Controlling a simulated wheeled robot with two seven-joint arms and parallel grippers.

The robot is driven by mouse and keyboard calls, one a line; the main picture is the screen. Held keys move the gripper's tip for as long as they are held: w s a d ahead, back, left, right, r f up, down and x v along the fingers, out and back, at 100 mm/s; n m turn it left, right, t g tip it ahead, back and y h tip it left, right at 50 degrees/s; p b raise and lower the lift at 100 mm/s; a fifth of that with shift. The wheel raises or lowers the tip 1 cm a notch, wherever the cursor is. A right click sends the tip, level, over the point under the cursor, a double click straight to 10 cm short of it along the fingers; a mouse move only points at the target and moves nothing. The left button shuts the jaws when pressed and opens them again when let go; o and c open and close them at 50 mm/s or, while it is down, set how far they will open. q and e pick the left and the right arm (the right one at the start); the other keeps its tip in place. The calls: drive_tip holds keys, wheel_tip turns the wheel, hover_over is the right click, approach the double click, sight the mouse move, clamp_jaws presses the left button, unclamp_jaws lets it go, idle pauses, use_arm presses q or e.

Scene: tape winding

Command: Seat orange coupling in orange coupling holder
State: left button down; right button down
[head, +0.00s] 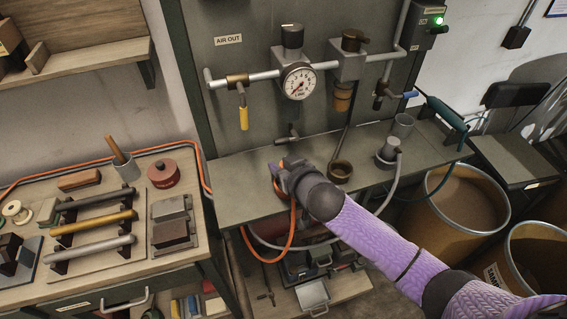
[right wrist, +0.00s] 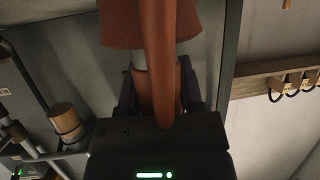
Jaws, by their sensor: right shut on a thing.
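My right gripper (head: 279,171) is over the front of the grey bench shelf, shut on the orange coupling (head: 282,163), which is mostly hidden by the fingers in the head view. In the right wrist view, the gripper (right wrist: 160,92) closes around an orange-brown body with a grey metal section, and a wide orange-brown part (right wrist: 118,22) lies beyond the fingers. An orange hose (head: 291,230) hangs from the grip in a loop. A brown-rimmed open cup (head: 340,170) stands on the shelf just right of the gripper; I cannot tell whether it is the orange coupling holder. My left gripper is out of view.
A grey fitting with a hose (head: 388,151) and a grey cup (head: 403,124) stand farther right on the shelf (head: 238,200). A pressure gauge (head: 299,81) and pipes are on the panel behind. A wooden workbench (head: 120,274) with tools is at left.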

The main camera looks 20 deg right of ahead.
drive_tip(key=shift+r, duration=0.1)
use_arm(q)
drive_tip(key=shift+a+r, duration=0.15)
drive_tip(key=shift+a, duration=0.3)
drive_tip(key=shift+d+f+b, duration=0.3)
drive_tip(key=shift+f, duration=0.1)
use_arm(e)
drive_tip(key=shift+f, duration=0.6)
drive_tip(key=c, duration=0.5)
unclamp_jaws()
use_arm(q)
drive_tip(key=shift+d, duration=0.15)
